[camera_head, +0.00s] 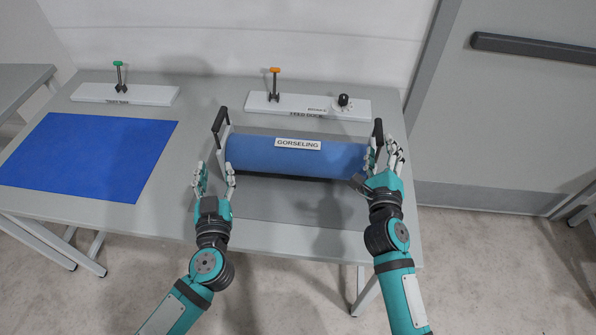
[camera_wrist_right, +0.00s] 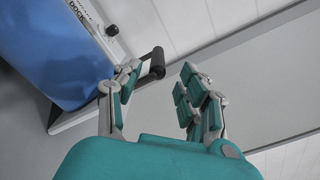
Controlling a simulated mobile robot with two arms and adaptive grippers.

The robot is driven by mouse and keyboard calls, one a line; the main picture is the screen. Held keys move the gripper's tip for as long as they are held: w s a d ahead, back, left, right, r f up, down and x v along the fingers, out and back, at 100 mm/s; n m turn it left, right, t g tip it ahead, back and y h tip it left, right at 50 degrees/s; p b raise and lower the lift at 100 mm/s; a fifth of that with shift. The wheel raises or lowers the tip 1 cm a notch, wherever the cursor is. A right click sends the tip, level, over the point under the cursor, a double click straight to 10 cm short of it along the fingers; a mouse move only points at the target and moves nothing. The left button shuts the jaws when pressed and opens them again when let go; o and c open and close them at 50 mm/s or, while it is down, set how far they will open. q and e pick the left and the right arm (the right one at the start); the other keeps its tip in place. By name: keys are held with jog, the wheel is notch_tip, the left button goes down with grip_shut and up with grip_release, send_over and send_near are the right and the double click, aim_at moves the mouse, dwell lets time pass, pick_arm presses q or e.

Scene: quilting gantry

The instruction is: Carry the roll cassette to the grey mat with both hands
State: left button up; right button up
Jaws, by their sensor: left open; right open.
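The roll cassette (camera_head: 298,155), a blue roll labelled GORSELING, lies on the table with an upright black handle at each end. My left gripper (camera_head: 213,178) is open, in front of the left handle (camera_head: 220,120) and apart from it. My right gripper (camera_head: 382,158) is open at the right end, close to the right handle (camera_head: 378,133). In the right wrist view this handle (camera_wrist_right: 153,65) shows beyond the open fingers (camera_wrist_right: 158,92); contact is unclear. A darker grey patch (camera_head: 300,205) lies before the cassette; I cannot tell mat from shadow. A blue mat (camera_head: 90,155) lies at the left.
A white feed dock strip (camera_head: 330,107) with an orange-topped lever (camera_head: 274,82) and black knob (camera_head: 343,100) stands behind the cassette. Another white strip (camera_head: 150,95) with a green-topped lever (camera_head: 119,75) stands behind the blue mat. The blue mat is clear.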

jog(key=s, duration=0.5)
jog(key=shift+s+a, duration=0.2)
jog(key=shift+a, duration=0.15)
